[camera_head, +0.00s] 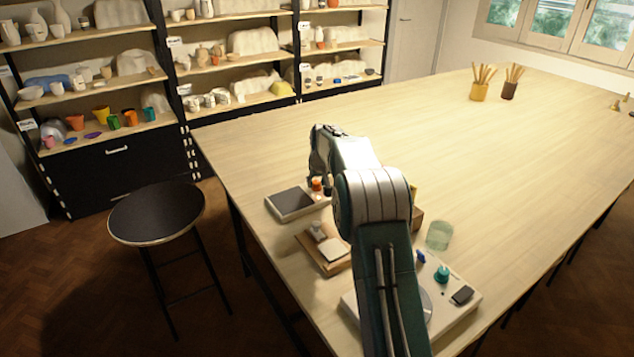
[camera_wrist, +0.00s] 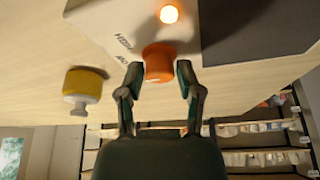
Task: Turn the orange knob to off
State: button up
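The orange knob (camera_wrist: 158,62) is on the white front of a small device with a dark top plate (camera_head: 290,201). A lamp (camera_wrist: 169,14) on the device glows orange, and printed lettering lies beside the knob. In the head view the orange knob (camera_head: 316,184) shows just left of my arm. My gripper (camera_wrist: 160,72) has one finger on each side of the knob, and both fingertips appear to touch it. The knob's pointer and exact setting cannot be made out.
A wooden tray (camera_head: 307,239) with small items is nearer on the table. A white device (camera_head: 466,309) with a teal knob and a glass jar (camera_head: 439,235) are right of my arm. A yellow cylinder with a pale end (camera_wrist: 83,86) is left in the wrist view. The far table is mostly clear.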

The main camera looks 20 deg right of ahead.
grip_shut()
jog(key=shift+n, duration=0.3)
jog(key=n+y, duration=0.2)
jog(key=n, duration=0.3)
jog(key=shift+d+f, duration=0.1)
jog(key=shift+d, duration=0.05)
jog(key=n+g+y, duration=0.1)
jog(key=n, duration=0.2)
jog(key=n+g+y, duration=0.1)
jog(key=n, duration=0.2)
jog(key=shift+w+d, duration=0.1)
jog(key=shift+n, duration=0.3)
jog(key=o, duration=0.7)
grip_release()
jog(key=shift+o, duration=0.2)
